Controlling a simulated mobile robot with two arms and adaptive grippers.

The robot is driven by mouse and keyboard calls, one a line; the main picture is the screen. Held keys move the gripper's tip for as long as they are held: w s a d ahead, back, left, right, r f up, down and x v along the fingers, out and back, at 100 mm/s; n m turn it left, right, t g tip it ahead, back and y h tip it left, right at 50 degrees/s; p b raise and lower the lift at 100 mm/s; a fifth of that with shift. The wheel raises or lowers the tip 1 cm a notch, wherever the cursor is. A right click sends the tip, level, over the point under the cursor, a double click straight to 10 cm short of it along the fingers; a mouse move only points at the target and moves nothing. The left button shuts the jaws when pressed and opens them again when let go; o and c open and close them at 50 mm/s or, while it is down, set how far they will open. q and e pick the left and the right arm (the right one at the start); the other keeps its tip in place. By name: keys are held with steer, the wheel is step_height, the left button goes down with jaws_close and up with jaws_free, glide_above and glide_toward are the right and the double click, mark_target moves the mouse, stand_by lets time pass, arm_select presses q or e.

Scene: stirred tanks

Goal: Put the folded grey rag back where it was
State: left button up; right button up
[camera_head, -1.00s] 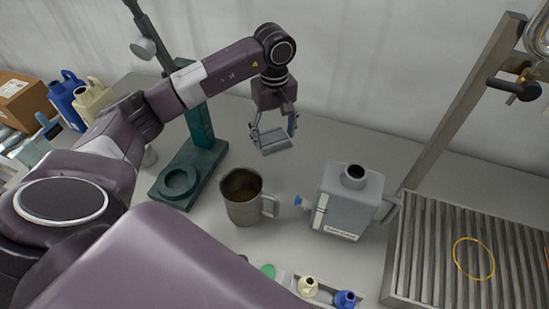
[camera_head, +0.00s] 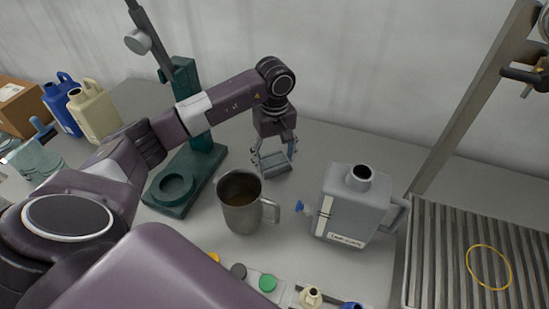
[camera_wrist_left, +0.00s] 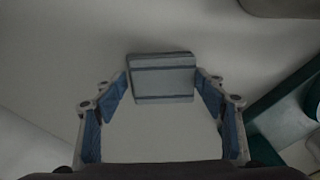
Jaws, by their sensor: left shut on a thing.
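The folded grey rag (camera_head: 276,164) is a small flat bundle between the fingertips of my left gripper (camera_head: 273,155). The left gripper is shut on it, and it hangs over the grey bench behind the steel mug (camera_head: 238,205). In the left wrist view the rag (camera_wrist_left: 162,78) spans the gap between the blue-padded fingers (camera_wrist_left: 163,92), with darker stripes across it. I cannot tell whether its underside touches the bench. My right gripper is not in view.
A green stand (camera_head: 197,150) is left of the gripper. A grey jerrycan (camera_head: 345,210) is at right, beside a ribbed metal tray (camera_head: 430,250) with a yellow ring (camera_head: 489,267). Blue and cream jugs (camera_head: 95,112) stand at far left. Bench behind the mug is clear.

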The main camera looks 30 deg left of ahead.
mark_target(275, 160)
arm_select(q)
steer(key=o, duration=1.1)
steer(key=shift+f, duration=0.1)
steer(key=shift+r+p, duration=0.3)
steer(key=shift+p, duration=0.05)
steer(key=shift+w+r+b, duration=0.1)
steer(key=shift+r+b, duration=0.2)
steer(key=shift+r, duration=0.05)
step_height(275, 160, up, 11)
steer(key=b, duration=0.2)
